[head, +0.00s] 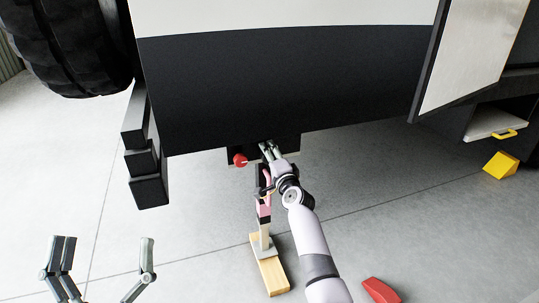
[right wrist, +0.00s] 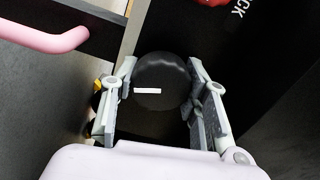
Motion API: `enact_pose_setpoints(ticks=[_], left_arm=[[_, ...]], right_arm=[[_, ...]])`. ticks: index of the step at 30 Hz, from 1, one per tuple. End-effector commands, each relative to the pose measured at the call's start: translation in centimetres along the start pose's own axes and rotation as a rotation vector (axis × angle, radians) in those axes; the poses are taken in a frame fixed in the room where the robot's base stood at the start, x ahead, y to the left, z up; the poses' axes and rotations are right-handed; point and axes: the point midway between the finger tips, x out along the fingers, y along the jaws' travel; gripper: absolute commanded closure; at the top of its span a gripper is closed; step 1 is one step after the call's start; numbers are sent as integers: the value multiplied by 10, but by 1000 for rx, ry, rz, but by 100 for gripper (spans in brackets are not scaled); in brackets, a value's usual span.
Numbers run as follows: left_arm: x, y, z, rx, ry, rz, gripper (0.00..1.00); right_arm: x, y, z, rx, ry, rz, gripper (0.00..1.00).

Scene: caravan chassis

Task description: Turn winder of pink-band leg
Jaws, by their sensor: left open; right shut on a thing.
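The pink-band leg (head: 264,211) stands upright under the caravan's dark side, its foot on a wooden board (head: 271,276). My right gripper (head: 267,148) is at the top of this leg, just below the dark panel. In the right wrist view its fingers are shut on a round black knob (right wrist: 162,72) with a white mark, which looks like the winder. A pink bar (right wrist: 45,32) shows at the upper left of that view. My left gripper (head: 105,240) is open and empty, low at the left, away from the leg.
A red knob (head: 239,160) sits just left of my right gripper. A stepped black part (head: 146,160) hangs at the left by the tyre (head: 72,45). A red block (head: 380,290) and a yellow wedge (head: 501,165) lie on the floor at right. An open door (head: 470,50) hangs upper right.

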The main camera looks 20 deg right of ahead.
Motion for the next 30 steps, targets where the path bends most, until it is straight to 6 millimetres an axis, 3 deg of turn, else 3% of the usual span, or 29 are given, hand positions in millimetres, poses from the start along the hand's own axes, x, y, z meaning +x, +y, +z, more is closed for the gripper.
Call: enact_pose_setpoints(ticks=[10, 11, 12, 20, 30], left_arm=[[0, 0, 1, 1, -3, 0, 5], [0, 0, 1, 1, -3, 0, 5], [0, 0, 0, 1, -3, 0, 5], [0, 0, 0, 1, -2, 0, 5], [0, 0, 0, -1, -1, 1, 5]], right_arm=[[0, 1, -1, 3, 1, 1, 86], [0, 1, -1, 3, 1, 1, 58], [0, 1, -1, 2, 1, 1, 55], [0, 0, 0, 2, 0, 0, 38], [-2, 0, 0, 2, 0, 0, 38]])
